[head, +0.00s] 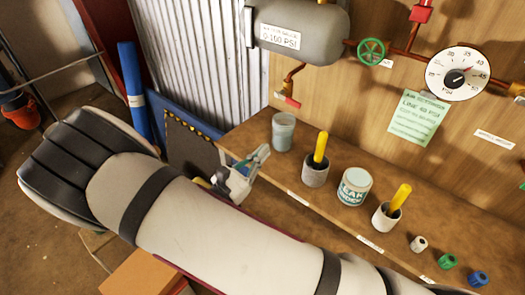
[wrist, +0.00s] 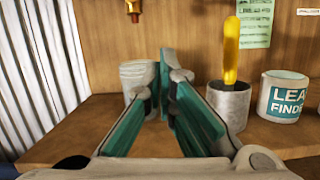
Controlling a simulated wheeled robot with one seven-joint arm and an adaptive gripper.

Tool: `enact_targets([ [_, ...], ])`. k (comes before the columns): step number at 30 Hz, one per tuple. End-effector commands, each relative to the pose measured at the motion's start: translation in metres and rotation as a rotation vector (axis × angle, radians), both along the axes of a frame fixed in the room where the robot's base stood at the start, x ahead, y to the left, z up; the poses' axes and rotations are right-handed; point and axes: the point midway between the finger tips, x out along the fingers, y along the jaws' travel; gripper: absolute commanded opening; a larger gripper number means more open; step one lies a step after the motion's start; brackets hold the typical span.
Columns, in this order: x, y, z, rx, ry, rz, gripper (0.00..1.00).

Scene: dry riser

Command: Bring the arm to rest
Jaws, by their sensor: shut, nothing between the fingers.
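My gripper (head: 258,156) is shut and empty in the head view, above the left end of the wooden shelf (head: 262,130). In the wrist view its teal-sided fingers (wrist: 164,100) meet in the middle, just in front of a grey-white lidless-looking tub (wrist: 136,74). I cannot tell from these views whether the fingers touch the tub. My pale arm crosses the lower part of the head view and hides part of the shelf front and the floor.
On the shelf stand the tub (head: 283,131), a grey cup with a yellow-handled tool (head: 316,172), a leak finder tin (head: 354,186), another such cup (head: 386,215) and small caps (head: 447,261). Above are a grey tank (head: 300,30), green valve wheel (head: 372,52) and gauge (head: 457,73).

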Motion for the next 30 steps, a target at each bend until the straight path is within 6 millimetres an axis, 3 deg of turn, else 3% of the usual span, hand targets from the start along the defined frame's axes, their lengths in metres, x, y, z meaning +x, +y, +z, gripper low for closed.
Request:
enact_targets([
  [11,0.000,-0.007,0.005,0.027,-0.002,-0.027,0.00],
  [14,-0.004,-0.026,0.017,0.100,-0.007,-0.105,0.00],
  [19,-0.021,-0.075,0.045,0.321,-0.025,-0.317,0.00],
  [24,-0.049,-0.117,0.069,0.562,-0.061,-0.527,0.00],
  [30,-0.088,-0.151,0.092,0.852,-0.127,-0.741,0.00],
])
